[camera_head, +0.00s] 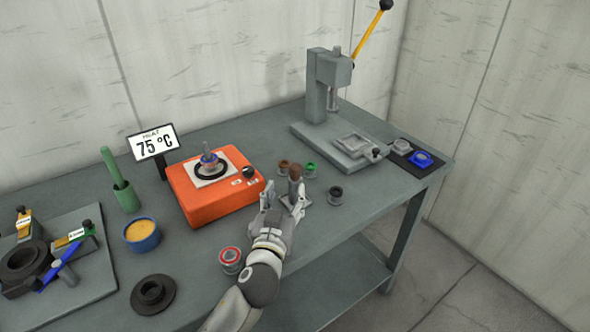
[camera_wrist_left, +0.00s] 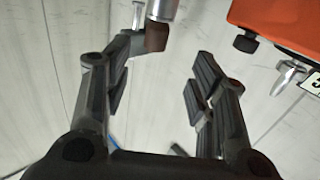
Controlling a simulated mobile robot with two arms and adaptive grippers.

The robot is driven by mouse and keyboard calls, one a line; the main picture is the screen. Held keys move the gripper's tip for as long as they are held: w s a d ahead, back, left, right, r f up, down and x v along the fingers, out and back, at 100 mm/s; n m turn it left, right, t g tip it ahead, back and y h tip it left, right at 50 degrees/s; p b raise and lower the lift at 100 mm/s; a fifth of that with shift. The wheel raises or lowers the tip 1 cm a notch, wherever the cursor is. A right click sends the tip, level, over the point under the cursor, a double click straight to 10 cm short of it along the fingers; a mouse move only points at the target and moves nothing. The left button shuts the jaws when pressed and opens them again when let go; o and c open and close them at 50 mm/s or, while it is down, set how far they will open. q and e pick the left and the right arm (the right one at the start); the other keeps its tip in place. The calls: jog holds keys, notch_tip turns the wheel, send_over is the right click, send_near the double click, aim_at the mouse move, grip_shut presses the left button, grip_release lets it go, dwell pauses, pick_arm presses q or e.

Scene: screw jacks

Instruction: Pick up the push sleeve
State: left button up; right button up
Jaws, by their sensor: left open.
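No piece is labelled as the push sleeve, so I cannot tell for sure which one it is. An upright piece with a brown top (camera_head: 295,172) stands on the bench just beyond my left gripper (camera_head: 284,201). In the left wrist view a silver cylinder with a brown end (camera_wrist_left: 156,35) shows by the tip of the left-hand finger. My left gripper is open, and its fingers (camera_wrist_left: 163,72) are spread with nothing between them. It is low over the bench, and its fingertips hide part of the upright piece's base. My right gripper is not in view.
An arbor press (camera_head: 325,92) stands at the back right. Bare bench (camera_head: 365,210) lies to the right.

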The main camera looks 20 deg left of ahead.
aim_at(294, 170)
pick_arm(q)
jog(key=w, duration=0.3)
jog(key=w+p, duration=0.1)
jog(key=shift+w+a+r, duration=0.2)
jog(key=shift+r, duration=0.1)
jog(key=shift+w+f, duration=0.1)
jog(key=shift+w, duration=0.2)
jog(key=shift+w+r+p, duration=0.15)
jog(key=shift+w+p, duration=0.3)
jog(key=shift+w, duration=0.35)
jog(key=shift+w+r+p, duration=0.15)
jog(key=shift+w+p, duration=0.25)
jog(key=shift+w, duration=0.35)
jog(key=shift+w+a+f, duration=0.1)
jog(key=shift+w+f, duration=0.1)
jog(key=shift+w, duration=0.9)
jog(key=shift+c, duration=1)
grip_shut()
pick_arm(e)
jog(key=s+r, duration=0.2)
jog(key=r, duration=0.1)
